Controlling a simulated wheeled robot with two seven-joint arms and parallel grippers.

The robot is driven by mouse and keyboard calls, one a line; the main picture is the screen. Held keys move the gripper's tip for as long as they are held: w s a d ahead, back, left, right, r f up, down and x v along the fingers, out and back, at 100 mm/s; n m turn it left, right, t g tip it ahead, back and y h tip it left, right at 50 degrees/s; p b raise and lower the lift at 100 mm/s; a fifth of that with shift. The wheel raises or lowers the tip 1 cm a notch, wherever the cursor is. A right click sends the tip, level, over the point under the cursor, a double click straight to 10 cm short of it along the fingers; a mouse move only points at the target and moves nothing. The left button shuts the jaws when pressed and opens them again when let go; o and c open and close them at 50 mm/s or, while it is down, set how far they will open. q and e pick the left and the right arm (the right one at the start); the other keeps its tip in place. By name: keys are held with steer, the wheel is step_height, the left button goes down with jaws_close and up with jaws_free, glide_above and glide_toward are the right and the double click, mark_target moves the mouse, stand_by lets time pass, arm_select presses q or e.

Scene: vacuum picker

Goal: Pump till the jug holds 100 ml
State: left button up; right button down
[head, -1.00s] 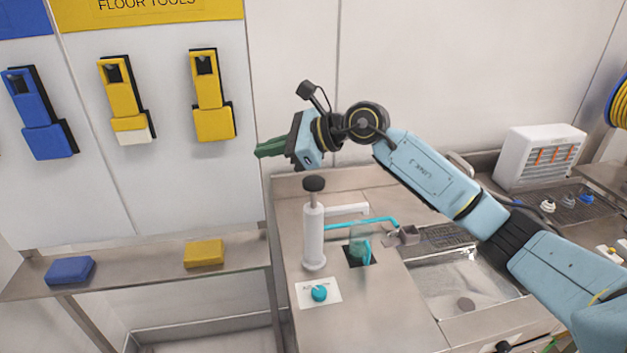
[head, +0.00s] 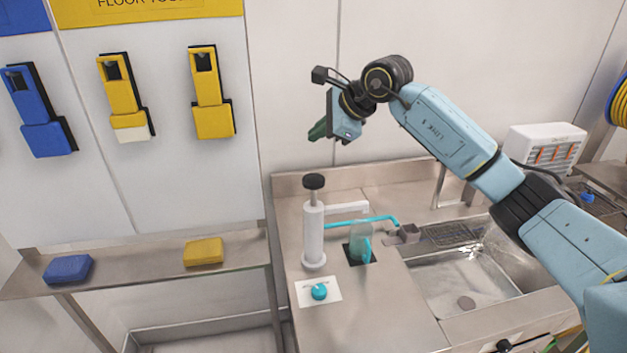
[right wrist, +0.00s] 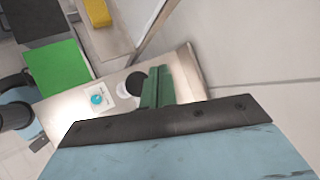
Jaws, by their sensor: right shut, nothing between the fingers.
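A white hand pump (head: 314,236) with a black knob (head: 314,182) stands upright on the steel counter (head: 395,305), its plunger rod raised. My left gripper is not in view.
A teal dial (head: 319,292) on a white plate sits in front of the pump. A steel sink (head: 465,285) lies to the right. A shelf at left holds a blue block (head: 68,269) and a yellow block (head: 204,252). Air above the pump is free.

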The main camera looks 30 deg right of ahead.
mark_target(321, 181)
step_height(321, 181, down, 8)
steer(key=b, duration=0.4)
steer(key=shift+b, duration=0.4)
steer(key=shift+r, duration=0.1)
stand_by(1.4)
steer(key=shift+f+b, duration=0.4)
steer(key=shift+f, duration=0.05)
steer(key=shift+f+b, duration=1.6)
steer(key=shift+f, duration=0.65)
stand_by(1.5)
steer(key=shift+r, duration=0.1)
steer(key=shift+r+p, duration=1.65)
steer(key=shift+r, duration=0.9)
